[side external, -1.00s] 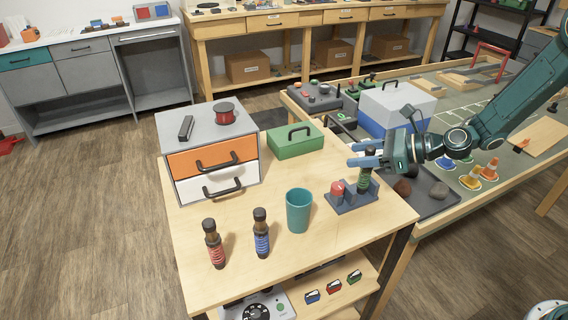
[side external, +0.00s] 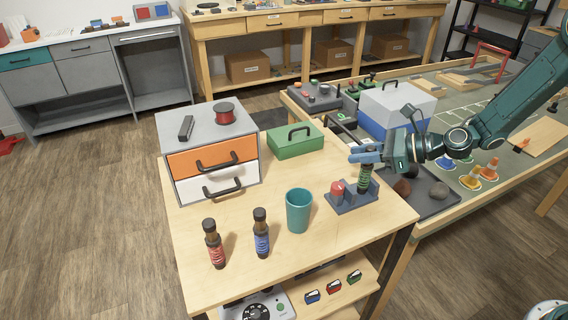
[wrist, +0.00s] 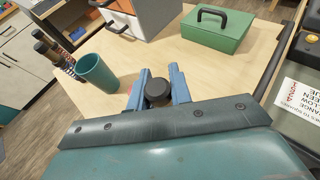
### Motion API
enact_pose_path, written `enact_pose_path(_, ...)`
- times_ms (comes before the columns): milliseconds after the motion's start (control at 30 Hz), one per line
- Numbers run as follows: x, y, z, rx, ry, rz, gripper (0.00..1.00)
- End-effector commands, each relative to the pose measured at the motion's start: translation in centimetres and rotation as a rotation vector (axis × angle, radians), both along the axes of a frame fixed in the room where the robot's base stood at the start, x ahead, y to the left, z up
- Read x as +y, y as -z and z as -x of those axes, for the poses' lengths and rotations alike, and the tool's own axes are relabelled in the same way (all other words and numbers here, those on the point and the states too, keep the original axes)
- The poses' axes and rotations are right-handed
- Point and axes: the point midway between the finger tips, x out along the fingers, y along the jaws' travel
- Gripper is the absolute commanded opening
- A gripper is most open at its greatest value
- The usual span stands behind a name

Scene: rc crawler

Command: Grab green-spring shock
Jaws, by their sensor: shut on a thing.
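The green-spring shock (side external: 365,178) stands upright in a small grey holder (side external: 346,205) near the right edge of the wooden table. My gripper (side external: 366,155) is shut on the top of the shock from the right side. In the wrist view, the blue fingers (wrist: 159,86) lie on both sides of the shock's dark round cap (wrist: 157,91). The lower part of the shock is hidden in the wrist view. A red-spring shock (side external: 214,243) and a blue-spring shock (side external: 261,233) stand at the front left of the table.
A red-topped item (side external: 337,189) sits in the same holder, left of the green shock. A teal cup (side external: 298,211) stands left of the holder. A green box (side external: 295,141) and a drawer unit (side external: 213,167) are behind. A grey tray (side external: 440,205) lies to the right.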

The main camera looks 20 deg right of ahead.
Motion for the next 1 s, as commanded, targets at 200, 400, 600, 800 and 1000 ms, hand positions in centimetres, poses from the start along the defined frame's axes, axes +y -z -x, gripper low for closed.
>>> enact_pose_path(200,0.0,-0.9,0.0,-0.002,0.001,0.0,0.0)
enact_pose_path(400,0.0,-2.9,0.0,-0.005,-0.001,0.002,0.0)
enact_pose_path(600,0.0,-5.9,0.0,-0.007,0.0,0.001,0.0)
enact_pose_path(800,0.0,-9.9,-0.1,-0.008,-0.001,0.002,0.0)
enact_pose_path(1000,0.0,-14.0,0.0,-0.007,-0.001,0.003,0.0)
